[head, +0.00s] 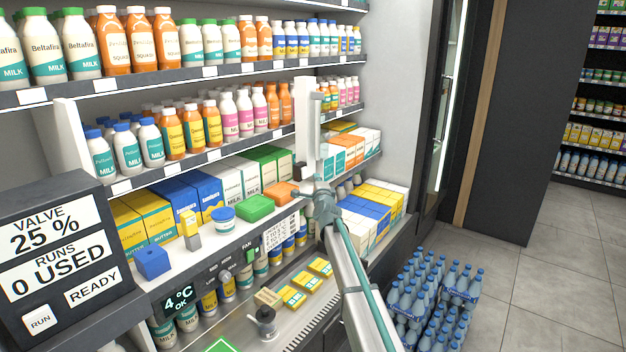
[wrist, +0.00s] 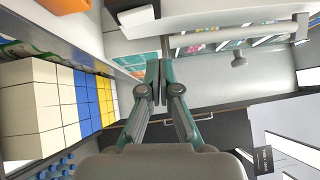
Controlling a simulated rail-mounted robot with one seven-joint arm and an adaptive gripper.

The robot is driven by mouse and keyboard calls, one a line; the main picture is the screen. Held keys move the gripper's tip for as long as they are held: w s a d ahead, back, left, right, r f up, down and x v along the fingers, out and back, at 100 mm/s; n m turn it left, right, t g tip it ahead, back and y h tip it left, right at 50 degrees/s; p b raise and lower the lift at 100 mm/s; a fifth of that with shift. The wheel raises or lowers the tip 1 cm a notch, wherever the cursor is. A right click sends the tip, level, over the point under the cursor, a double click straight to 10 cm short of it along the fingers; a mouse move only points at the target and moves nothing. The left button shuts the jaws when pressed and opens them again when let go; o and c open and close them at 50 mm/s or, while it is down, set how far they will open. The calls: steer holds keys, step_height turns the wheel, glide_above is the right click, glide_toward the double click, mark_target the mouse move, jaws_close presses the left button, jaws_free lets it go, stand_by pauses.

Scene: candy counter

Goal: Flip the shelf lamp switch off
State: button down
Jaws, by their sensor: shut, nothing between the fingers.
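My gripper (head: 319,188) is shut and empty, fingers pointing up at the right part of the shelves. In the wrist view its fingertips (wrist: 156,66) are together. Just above it in the head view stands a white upright post (head: 307,130) with a small dark piece low on its left side. I cannot tell which part is the lamp switch, or whether the fingers touch anything.
The lower counter has a 4 °C display (head: 178,299), a FAN label and small knobs. A blue block (head: 152,262), a green box (head: 257,207) and several cartons line the shelf edge. Bottle packs (head: 430,300) stand on the floor at right. A dark control box (head: 65,255) stands at left.

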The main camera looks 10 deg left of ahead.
steer(key=v, duration=0.3)
steer(key=r+v, duration=0.1)
steer(key=v, duration=0.1)
steer(key=shift+s+d, duration=0.15)
steer(key=shift+s, duration=0.2)
